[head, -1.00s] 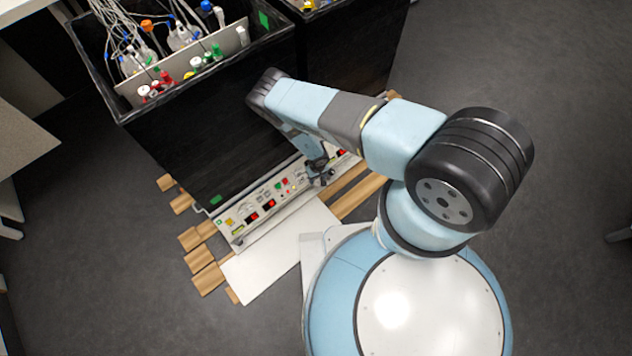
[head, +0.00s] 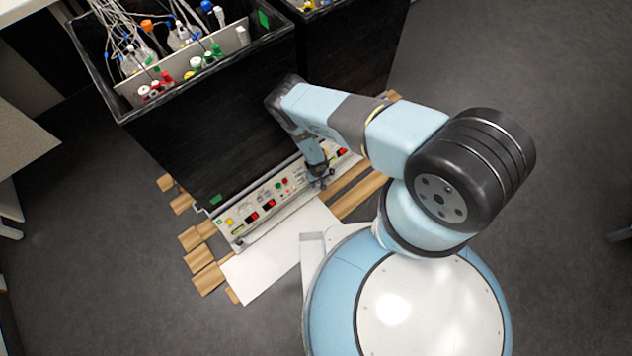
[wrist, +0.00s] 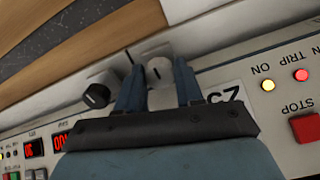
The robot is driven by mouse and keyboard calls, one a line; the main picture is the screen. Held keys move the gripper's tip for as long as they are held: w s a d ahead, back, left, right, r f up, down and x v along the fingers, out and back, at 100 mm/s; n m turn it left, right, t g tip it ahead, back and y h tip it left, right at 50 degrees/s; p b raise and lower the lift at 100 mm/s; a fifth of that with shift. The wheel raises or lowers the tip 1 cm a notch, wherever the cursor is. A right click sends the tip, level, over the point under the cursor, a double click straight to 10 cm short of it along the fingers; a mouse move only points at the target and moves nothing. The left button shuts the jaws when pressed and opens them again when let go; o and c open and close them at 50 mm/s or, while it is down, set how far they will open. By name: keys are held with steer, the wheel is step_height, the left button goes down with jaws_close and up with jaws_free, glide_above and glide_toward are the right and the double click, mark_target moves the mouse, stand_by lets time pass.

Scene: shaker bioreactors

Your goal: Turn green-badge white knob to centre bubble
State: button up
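In the wrist view a white knob (wrist: 159,72) with a dark slot mark sits between the two blue fingers of my gripper (wrist: 159,68). The fingers are apart, with a visible gap on the right of the knob; contact on the left cannot be told. In the head view my gripper (head: 322,181) is low at the front control panel (head: 262,207), where the knob is too small to make out. A green badge (head: 216,200) is on the black box's lower left front.
A black knob (wrist: 96,96) is close to the left of the fingers. A red STOP button (wrist: 305,127) and lit lamps are at the right. The tall black box (head: 205,130) rises behind the panel. A white board (head: 280,255) and wooden slats (head: 207,279) lie in front.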

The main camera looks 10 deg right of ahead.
steer(key=c, duration=0.6)
steer(key=shift+m, duration=0.8)
steer(key=o, duration=1.1)
steer(key=shift+c, duration=0.2)
steer(key=shift+r, duration=0.15)
steer(key=shift+r, duration=3.8)
steer(key=shift+c, duration=0.2)
